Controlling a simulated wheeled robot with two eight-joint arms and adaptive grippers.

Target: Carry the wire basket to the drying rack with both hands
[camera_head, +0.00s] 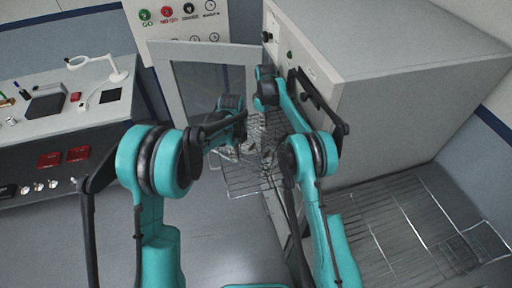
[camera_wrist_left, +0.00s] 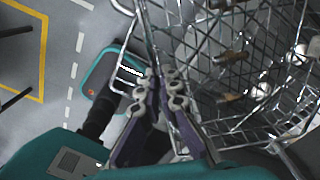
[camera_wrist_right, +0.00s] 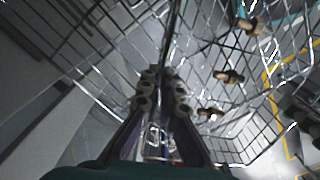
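The wire basket (camera_head: 245,178) hangs in front of the open cabinet, between my arms, partly hidden by them. It holds several small brass-coloured and shiny metal parts, seen in the left wrist view (camera_wrist_left: 250,75) and the right wrist view (camera_wrist_right: 215,45). My left gripper (camera_wrist_left: 160,85) has its fingers closed together on a basket wire. My right gripper (camera_wrist_right: 162,80) is likewise closed on a wire at its own side. In the head view the fingertips are hard to make out. A grey slatted surface (camera_head: 400,235) with thin wires at lower right appears to be the drying rack.
A large grey cabinet (camera_head: 400,90) stands right of the basket, with its glazed door (camera_head: 185,85) open to the left. A bench (camera_head: 60,135) with red switches and a magnifier lamp stands at left. Grey floor (camera_head: 235,240) is clear below the basket.

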